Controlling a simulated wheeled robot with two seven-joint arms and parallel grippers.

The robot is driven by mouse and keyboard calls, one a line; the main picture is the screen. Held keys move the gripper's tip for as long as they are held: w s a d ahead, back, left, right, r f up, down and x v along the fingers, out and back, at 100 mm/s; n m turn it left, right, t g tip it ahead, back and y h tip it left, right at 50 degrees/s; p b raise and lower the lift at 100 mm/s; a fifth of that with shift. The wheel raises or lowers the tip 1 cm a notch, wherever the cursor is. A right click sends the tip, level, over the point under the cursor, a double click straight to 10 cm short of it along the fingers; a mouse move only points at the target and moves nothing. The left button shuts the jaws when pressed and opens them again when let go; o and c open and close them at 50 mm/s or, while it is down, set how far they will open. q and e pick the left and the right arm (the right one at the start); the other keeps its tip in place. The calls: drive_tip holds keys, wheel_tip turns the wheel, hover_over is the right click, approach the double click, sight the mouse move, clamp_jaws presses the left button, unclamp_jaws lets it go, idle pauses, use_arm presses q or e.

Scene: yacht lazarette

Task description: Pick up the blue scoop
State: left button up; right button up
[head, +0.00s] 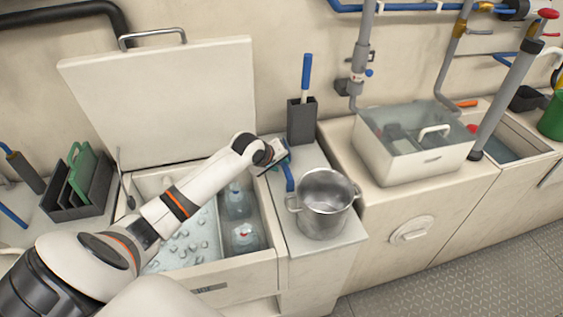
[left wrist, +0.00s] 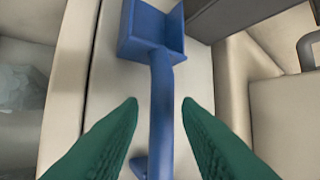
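The blue scoop (head: 289,178) lies on the narrow pale counter between the open ice bin and the steel pot, partly hidden by my left gripper in the head view. In the left wrist view the scoop (left wrist: 161,85) has its square pan at the top and its handle running down the middle. My left gripper (head: 284,160) is over the scoop. Its green fingers in the left wrist view (left wrist: 160,104) are open, one on each side of the handle, with gaps on both sides. My right gripper is not in view.
The steel pot (head: 323,203) stands close to the right of the scoop. A grey holder (head: 301,121) with a blue-handled tool stands behind. The open bin (head: 262,262) holds ice and bottles at left, its lid (head: 165,100) raised. A clear-topped box (head: 420,160) is at right.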

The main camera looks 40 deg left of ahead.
sight(283, 165)
use_arm(q)
drive_tip(key=x, duration=0.3)
drive_tip(key=shift+w+f, duration=0.25)
drive_tip(key=shift+f, duration=0.1)
drive_tip(key=shift+w+f, duration=0.2)
clamp_jaws()
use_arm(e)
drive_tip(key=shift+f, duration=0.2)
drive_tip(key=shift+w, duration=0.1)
use_arm(q)
wheel_tip(283, 165, up, 10)
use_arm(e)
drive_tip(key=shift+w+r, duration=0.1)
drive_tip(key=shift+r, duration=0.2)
